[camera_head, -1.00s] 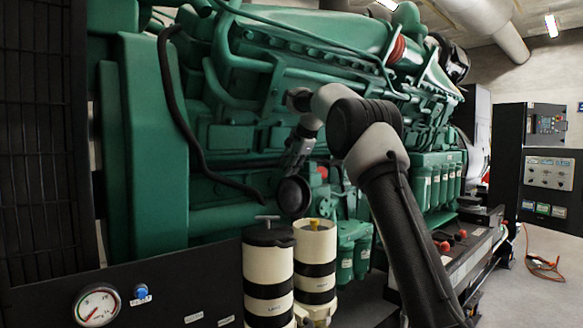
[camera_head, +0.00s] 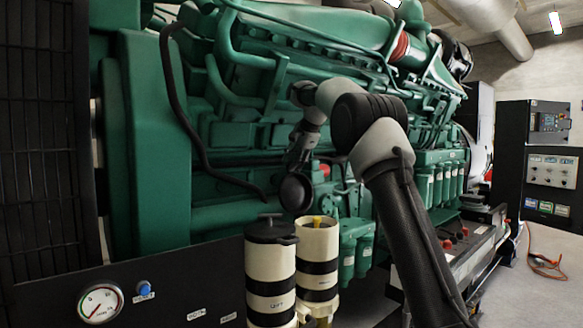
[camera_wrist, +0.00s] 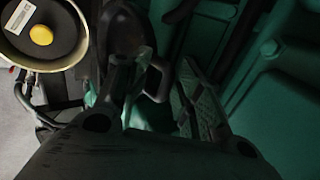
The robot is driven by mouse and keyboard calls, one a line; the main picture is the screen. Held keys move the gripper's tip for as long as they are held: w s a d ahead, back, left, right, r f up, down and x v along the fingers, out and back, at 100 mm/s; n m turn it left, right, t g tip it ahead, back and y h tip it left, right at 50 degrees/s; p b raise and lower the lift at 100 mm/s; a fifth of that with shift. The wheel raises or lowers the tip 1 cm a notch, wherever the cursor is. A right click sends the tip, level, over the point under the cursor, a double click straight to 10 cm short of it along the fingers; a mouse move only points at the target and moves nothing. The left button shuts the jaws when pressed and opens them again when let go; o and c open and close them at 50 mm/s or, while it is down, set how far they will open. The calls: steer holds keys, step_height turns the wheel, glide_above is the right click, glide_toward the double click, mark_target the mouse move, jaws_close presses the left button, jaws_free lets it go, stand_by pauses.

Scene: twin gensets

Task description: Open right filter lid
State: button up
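The right filter (camera_head: 318,251) is a cream canister with black bands. Its top is open, showing a dark inside with a yellow knob; the open top also shows in the wrist view (camera_wrist: 14,50) at the upper left. Its round black lid (camera_head: 296,194) is raised and tilted, just above and left of the canister's rim. The lid also shows in the wrist view (camera_wrist: 120,30), with a dark loop handle. My gripper (camera_head: 297,160) is just above the lid. In the wrist view its fingers (camera_wrist: 160,85) are apart, with the handle between them; firm contact is not visible.
The left filter (camera_head: 270,262) stands close beside, with its black lid and T-handle in place. The green engine (camera_head: 230,135) fills the space behind. A black panel with a gauge (camera_head: 100,303) is at lower left. Green canisters (camera_head: 355,250) are to the right.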

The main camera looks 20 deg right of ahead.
steer(key=v, duration=1)
steer(key=shift+f, duration=0.1)
